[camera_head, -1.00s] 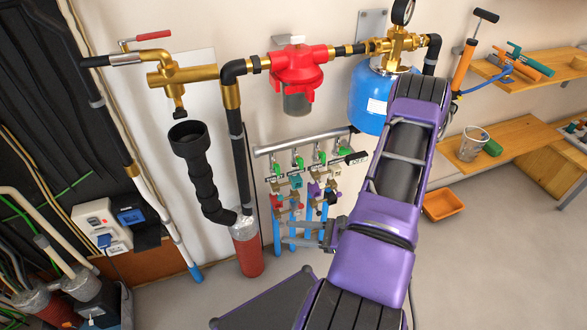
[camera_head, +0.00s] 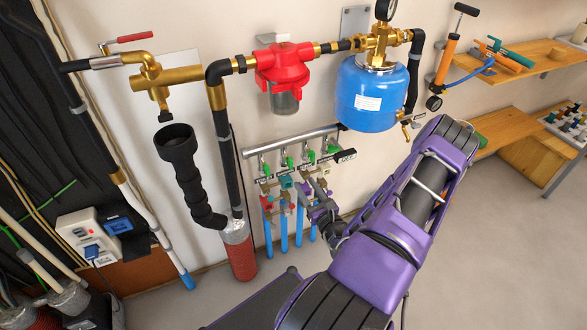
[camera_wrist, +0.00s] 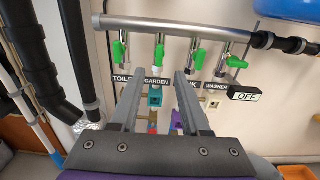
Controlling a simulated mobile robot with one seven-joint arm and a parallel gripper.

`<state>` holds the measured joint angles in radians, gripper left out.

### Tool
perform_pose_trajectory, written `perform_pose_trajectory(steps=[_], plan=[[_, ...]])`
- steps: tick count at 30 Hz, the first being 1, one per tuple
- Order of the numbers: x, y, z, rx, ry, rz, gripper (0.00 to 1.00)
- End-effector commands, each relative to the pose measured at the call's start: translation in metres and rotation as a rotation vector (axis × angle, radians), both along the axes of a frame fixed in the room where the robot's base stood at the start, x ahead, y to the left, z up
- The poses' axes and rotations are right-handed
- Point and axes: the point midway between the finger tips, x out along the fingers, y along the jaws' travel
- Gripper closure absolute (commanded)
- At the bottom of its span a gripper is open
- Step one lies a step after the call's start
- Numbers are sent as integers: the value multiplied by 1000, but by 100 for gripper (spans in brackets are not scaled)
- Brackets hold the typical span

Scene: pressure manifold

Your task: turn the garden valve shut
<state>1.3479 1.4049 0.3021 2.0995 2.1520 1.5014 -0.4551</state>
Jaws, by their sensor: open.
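The garden valve has a green lever (camera_wrist: 159,52), second from the left under the grey manifold pipe, above the GARDEN label (camera_wrist: 157,82). Its lever points downward, in line with its outlet. In the head view the garden lever (camera_head: 289,162) shows small on the row. My gripper (camera_wrist: 159,78) is open and empty, its two fingers pointing at the manifold. The garden label shows between the fingertips, with the lever just above them and apparently untouched. In the head view my gripper (camera_head: 312,190) is low in front of the manifold, partly hidden by my arm.
Green levers for toilet (camera_wrist: 121,52), sink (camera_wrist: 198,60) and washer (camera_wrist: 235,62) stand close beside it. An OFF sign (camera_wrist: 246,97) hangs at the right. A blue tank (camera_head: 370,95) is above right, and a black drain pipe (camera_head: 190,185) is left.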

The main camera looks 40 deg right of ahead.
Motion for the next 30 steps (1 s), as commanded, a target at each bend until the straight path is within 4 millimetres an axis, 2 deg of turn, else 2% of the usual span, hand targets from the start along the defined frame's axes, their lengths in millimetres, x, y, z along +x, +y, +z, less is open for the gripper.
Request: perform_pose_trajectory(steps=[1, 6, 12, 18, 26, 30], plan=[[12, -2, 0, -3, -3, 3, 54], [47, -11, 0, -2, -3, 3, 54], [77, -18, 0, -1, -2, 2, 54], [90, -21, 0, 1, 0, 2, 54], [91, -21, 0, 1, 0, 2, 54], [90, -21, 0, 1, 0, 2, 77]])
